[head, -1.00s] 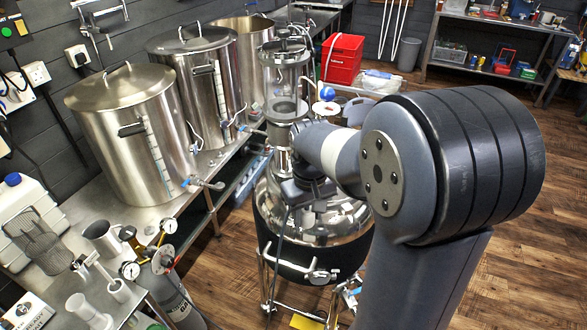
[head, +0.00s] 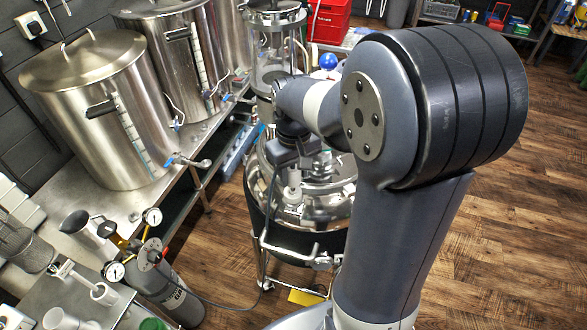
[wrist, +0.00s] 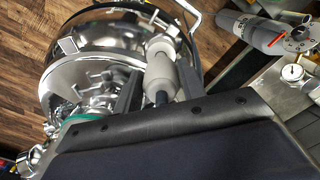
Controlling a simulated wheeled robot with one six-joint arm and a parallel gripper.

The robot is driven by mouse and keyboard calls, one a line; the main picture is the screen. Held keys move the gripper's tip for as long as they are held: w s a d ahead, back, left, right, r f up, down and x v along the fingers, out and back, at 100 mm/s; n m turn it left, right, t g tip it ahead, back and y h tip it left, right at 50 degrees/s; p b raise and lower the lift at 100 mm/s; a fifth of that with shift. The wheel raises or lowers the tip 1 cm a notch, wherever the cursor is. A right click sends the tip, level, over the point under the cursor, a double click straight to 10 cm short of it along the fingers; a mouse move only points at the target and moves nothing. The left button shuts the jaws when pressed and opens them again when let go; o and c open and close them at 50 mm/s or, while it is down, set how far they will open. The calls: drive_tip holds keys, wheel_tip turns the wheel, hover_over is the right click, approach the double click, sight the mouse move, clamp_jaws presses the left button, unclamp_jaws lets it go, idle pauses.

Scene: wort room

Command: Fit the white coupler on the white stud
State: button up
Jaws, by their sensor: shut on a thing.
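My gripper (wrist: 160,86) is shut on the white coupler (wrist: 162,72), a pale cylinder between the two dark fingers in the wrist view. In the head view the coupler (head: 293,186) shows small below my dark wrist, over the shiny lid of the steel vessel (head: 335,205). I cannot tell whether it touches anything on the lid. I cannot pick out the white stud for certain; my arm and gripper cover part of the lid.
Metal fittings (wrist: 85,98) crowd the lid beside my gripper. Steel kettles (head: 100,110) stand on a bench at left. A grey gas cylinder (head: 170,280) with gauges stands front left. A glass-walled column (head: 275,45) rises behind my wrist. The wooden floor at right is clear.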

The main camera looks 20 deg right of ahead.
sight(294, 190)
drive_tip(key=shift+f+b, duration=0.8)
drive_tip(key=shift+f, duration=0.65)
drive_tip(key=shift+f, duration=0.55)
idle(0.5)
drive_tip(key=o, duration=0.7)
wheel_tip(294, 190, up, 11)
drive_tip(key=p, duration=0.8)
drive_tip(key=shift+r+p, duration=0.1)
drive_tip(key=shift+p, duration=0.3)
wheel_tip(294, 190, down, 9)
drive_tip(key=b, duration=0.7)
drive_tip(key=shift+b, duration=0.3)
